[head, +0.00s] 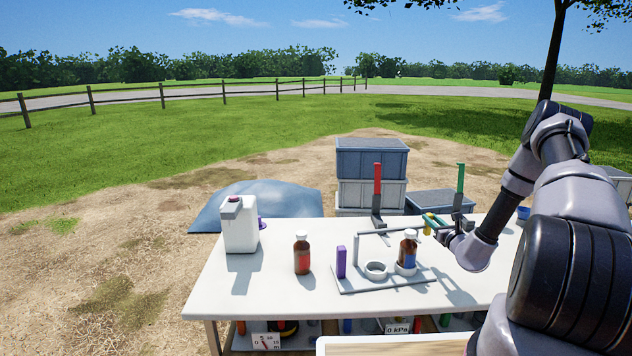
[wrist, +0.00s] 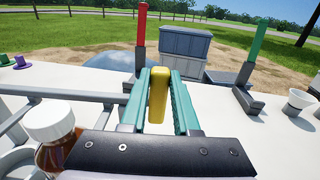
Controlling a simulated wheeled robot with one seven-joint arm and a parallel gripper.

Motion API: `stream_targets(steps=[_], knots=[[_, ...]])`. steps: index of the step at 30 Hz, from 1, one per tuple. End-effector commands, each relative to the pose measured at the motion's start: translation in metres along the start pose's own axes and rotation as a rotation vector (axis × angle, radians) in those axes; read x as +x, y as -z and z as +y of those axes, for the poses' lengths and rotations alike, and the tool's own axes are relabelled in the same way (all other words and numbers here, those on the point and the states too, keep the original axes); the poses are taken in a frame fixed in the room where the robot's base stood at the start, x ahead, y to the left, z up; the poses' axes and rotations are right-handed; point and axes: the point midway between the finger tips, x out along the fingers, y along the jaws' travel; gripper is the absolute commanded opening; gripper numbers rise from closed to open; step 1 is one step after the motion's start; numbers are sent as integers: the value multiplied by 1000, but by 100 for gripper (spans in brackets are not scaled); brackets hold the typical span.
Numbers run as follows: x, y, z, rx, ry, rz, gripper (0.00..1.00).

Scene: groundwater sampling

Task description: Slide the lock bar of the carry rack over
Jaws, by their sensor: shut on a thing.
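The carry rack (head: 395,284) is a grey plate on the white table, with an empty ring (head: 376,270) and a ring holding a brown bottle with a blue label (head: 409,249). Its grey lock bar (head: 385,232) runs level above the rings from near an upright post (head: 355,250); it also shows in the wrist view (wrist: 70,93). A yellow grip (wrist: 158,95) stands upright at the bar's right end. My gripper (wrist: 160,92), with teal fingers, is shut on the yellow grip. The white-capped bottle (wrist: 50,130) is left of my fingers, partly hidden by my gripper.
A brown bottle with a red label (head: 302,256) and a white jug (head: 240,226) stand left on the table. A purple block (head: 341,262) is at the rack's left. Red-handled (head: 377,190) and green-handled (head: 460,185) clamps rise at the back edge. The front left tabletop is clear.

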Motion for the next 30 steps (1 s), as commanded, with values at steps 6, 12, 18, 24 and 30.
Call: stream_targets(steps=[6,12,18,24,30], knots=[[0,0,2,0,-1,-1,0],[0,0,2,0,-1,-1,0],[0,0,7,-1,-2,0,0],[0,0,8,-1,-2,-1,0],[0,0,9,-1,-2,-1,0]])
